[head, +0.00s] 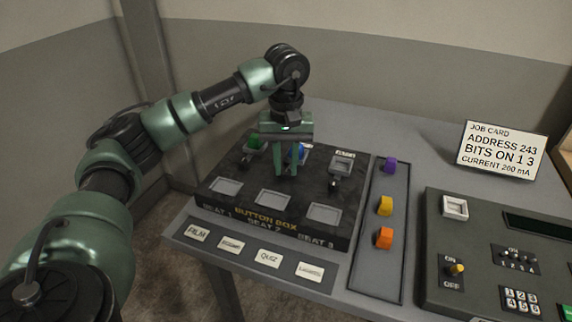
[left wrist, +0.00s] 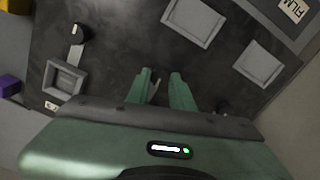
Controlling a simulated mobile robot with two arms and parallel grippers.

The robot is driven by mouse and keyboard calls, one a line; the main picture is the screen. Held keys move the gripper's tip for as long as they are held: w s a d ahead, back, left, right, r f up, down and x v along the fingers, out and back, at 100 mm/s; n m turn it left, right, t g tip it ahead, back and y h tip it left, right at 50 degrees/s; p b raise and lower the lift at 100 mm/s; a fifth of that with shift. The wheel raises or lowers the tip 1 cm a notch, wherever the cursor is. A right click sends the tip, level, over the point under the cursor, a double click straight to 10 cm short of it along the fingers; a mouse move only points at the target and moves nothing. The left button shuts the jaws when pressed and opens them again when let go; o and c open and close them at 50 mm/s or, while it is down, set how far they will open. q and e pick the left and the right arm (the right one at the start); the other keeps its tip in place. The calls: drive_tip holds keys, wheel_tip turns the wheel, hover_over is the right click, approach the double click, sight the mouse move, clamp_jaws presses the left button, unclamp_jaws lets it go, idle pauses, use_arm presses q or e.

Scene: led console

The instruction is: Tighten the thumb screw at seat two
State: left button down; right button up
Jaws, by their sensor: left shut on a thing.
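The dark button box (head: 265,228) lies on the table, with labels for seats 1, 2 and 3 along its front. My left gripper (head: 286,172) points down over the seat two column and is shut on the thumb screw there, which its fingers hide. In the left wrist view the fingertips (left wrist: 161,76) reach down to the box's dark top, close together. A blue button (head: 302,151) shows partly behind the fingers. The seat three thumb screw (head: 334,184) stands free; it also shows in the left wrist view (left wrist: 77,34). My right gripper is out of view.
A green button (head: 253,141) sits at seat one's back. Purple (head: 390,164), yellow (head: 385,205) and orange (head: 384,237) buttons lie on a grey strip to the right. A console (head: 470,270) and job card (head: 502,150) stand further right. Label tiles (head: 269,258) line the front.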

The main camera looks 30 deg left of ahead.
sight(286, 171)
use_arm(q)
drive_tip(key=shift+w+r+m, duration=0.1)
drive_tip(key=shift+r+m, duration=0.15)
drive_tip(key=shift+m, duration=0.25)
drive_tip(key=c, duration=1.3)
unclamp_jaws()
drive_tip(key=shift+c, duration=0.2)
drive_tip(key=shift+o, duration=0.7)
drive_tip(key=shift+f, duration=0.1)
wheel_tip(286, 171, up, 8)
drive_tip(key=shift+f, duration=0.1)
